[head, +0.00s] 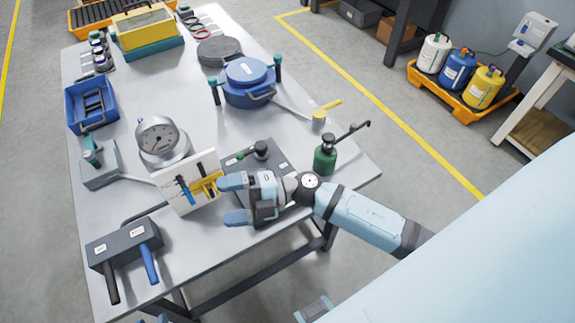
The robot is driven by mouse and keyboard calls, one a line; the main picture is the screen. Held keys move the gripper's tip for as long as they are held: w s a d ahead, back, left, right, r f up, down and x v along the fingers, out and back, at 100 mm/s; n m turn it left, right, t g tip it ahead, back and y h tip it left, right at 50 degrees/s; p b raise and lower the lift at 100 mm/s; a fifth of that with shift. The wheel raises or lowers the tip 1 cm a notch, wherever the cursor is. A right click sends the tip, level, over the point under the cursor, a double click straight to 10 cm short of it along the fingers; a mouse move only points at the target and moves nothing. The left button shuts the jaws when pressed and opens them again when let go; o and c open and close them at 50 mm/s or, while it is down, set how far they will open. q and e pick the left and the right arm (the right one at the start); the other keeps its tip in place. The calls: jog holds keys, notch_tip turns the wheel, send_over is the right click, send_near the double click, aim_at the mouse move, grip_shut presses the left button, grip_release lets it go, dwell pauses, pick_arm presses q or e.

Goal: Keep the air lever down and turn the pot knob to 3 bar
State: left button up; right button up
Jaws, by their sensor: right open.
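My right gripper (234,199) is open, its two light blue fingers apart, just right of a white panel (174,197) with blue and yellow parts. Nothing shows between the fingers. A grey box with two levers (125,242), one black and one blue, stands at the near left; both levers point down toward the front edge. A blue pot (247,82) with a lid and teal-topped clamps stands at the back right. A round dial gauge (158,137) stands left of centre. I cannot tell which part is the air lever or the pot knob. My left gripper is not in view.
A dark plate with a black knob (261,150) lies behind my right gripper. A green bottle (325,157) stands near the right edge. A yellow-handled valve (320,119), a blue tray (91,104) and a teal-topped grey box (100,166) are also on the table.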

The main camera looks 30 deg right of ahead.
jog(key=w+d+f+n+g+h+b, duration=0.2)
jog(key=d+f+n+g+h, duration=0.45)
jog(key=f+n+h, duration=0.2)
jog(key=w+d+h, duration=0.2)
jog(key=d+h, duration=0.1)
jog(key=d, duration=0.1)
jog(key=w+d+m+h, duration=0.1)
jog(key=w+d+h, duration=0.1)
jog(key=d+h, duration=0.1)
jog(key=w+d+t+h, duration=0.1)
jog(key=d+h, duration=0.2)
jog(key=d, duration=0.1)
jog(key=shift+w+d+f+m+h+b, duration=0.15)
jog(key=shift+w+d+m+h+b, duration=0.1)
jog(key=shift+w+d+h+b, duration=0.15)
notch_tip(320, 180, down, 8)
jog(key=b, duration=0.5)
jog(key=shift+f+b, duration=0.45)
jog(key=shift+b, duration=0.1)
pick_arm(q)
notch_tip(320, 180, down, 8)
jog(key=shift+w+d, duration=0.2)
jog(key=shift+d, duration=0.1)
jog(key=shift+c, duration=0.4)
